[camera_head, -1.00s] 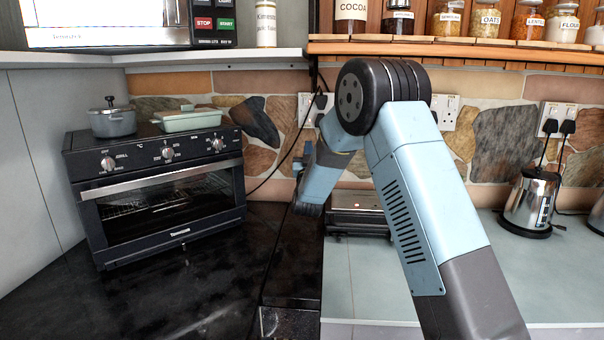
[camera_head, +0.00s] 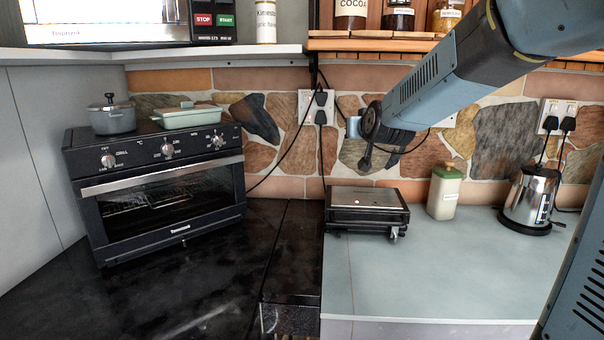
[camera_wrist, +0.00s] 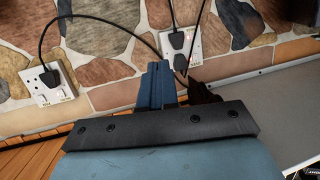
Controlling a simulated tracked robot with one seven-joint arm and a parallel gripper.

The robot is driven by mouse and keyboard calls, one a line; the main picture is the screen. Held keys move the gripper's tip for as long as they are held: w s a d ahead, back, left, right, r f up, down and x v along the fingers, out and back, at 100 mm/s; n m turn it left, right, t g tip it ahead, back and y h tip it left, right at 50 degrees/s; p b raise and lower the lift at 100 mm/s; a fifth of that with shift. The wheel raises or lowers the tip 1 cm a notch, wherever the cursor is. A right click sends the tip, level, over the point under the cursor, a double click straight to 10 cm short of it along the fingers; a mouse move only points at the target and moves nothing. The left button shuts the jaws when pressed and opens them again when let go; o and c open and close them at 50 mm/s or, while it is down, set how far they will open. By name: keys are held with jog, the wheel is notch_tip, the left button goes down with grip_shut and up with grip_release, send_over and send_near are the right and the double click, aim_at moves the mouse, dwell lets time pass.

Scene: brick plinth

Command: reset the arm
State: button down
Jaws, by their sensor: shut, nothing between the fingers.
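My arm reaches in from the upper right of the head view. Its far end, with my gripper (camera_head: 364,150), is in front of the stone wall, above the grill and clear of the counter. In the wrist view, my gripper (camera_wrist: 160,78) shows as a narrow blue and dark shape beyond a black bar. It is shut and holds nothing. Part of the gripper is hidden by the wrist in both views.
A contact grill (camera_head: 367,210), a green-lidded jar (camera_head: 443,193) and a kettle (camera_head: 531,200) stand on the right counter. An oven (camera_head: 155,190) with pots on top is at left. A jar shelf (camera_head: 420,45) is above. Sockets (camera_wrist: 48,82) and cables line the wall.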

jog(key=s+d+f+g, duration=0.3)
jog(key=s, duration=0.9)
jog(key=s+d+f+g+h, duration=0.1)
jog(key=s+d+f+g, duration=0.1)
jog(key=s, duration=1)
jog(key=s+d+f+m+g, duration=0.1)
jog(key=s+d+f+g, duration=0.2)
jog(key=s, duration=0.9)
jog(key=shift+d+f+g+h, duration=0.3)
jog(key=shift+d+g+h, duration=0.1)
jog(key=shift+d+g, duration=0.25)
